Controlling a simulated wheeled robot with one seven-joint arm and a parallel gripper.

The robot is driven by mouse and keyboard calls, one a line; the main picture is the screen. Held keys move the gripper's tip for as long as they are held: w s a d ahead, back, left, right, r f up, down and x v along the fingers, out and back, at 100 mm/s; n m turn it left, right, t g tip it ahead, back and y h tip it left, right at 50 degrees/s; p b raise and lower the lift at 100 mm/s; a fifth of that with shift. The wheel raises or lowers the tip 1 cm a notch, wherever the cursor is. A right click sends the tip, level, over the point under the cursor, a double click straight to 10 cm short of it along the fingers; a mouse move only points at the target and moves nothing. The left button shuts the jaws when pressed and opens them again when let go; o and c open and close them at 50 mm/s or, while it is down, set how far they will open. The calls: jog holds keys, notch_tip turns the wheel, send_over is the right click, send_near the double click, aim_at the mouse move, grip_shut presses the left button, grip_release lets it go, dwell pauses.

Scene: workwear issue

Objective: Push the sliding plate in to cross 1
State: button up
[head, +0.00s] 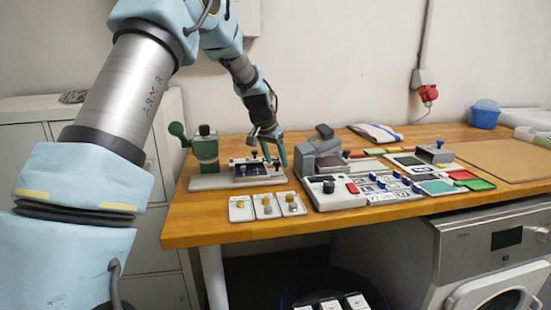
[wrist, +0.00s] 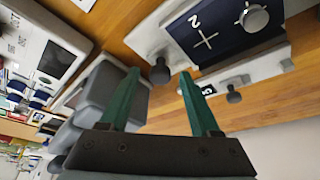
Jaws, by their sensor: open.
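The sliding plate is a dark navy plate (wrist: 222,42) with a white cross, a 2 and a round grey knob (wrist: 255,18), set in a pale grey frame (wrist: 150,38) at the top of the wrist view. In the head view the dark plate (head: 249,171) sits on the grey base at the left of the bench. Cross 1 cannot be made out. My gripper (wrist: 162,76) is open and empty, its two green fingers apart. In the head view my gripper (head: 276,164) hangs by the right end of the base. Contact with it cannot be told.
Black knobs (wrist: 160,71) stand on the frame near my fingers. A green hand press (head: 205,150) stands left of the plate. A grey device (head: 318,157) is close on the right. Three small trays (head: 268,214) lie in front. Bare wood shows at the front left.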

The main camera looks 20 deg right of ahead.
grip_shut()
dwell(0.4)
dwell(0.9)
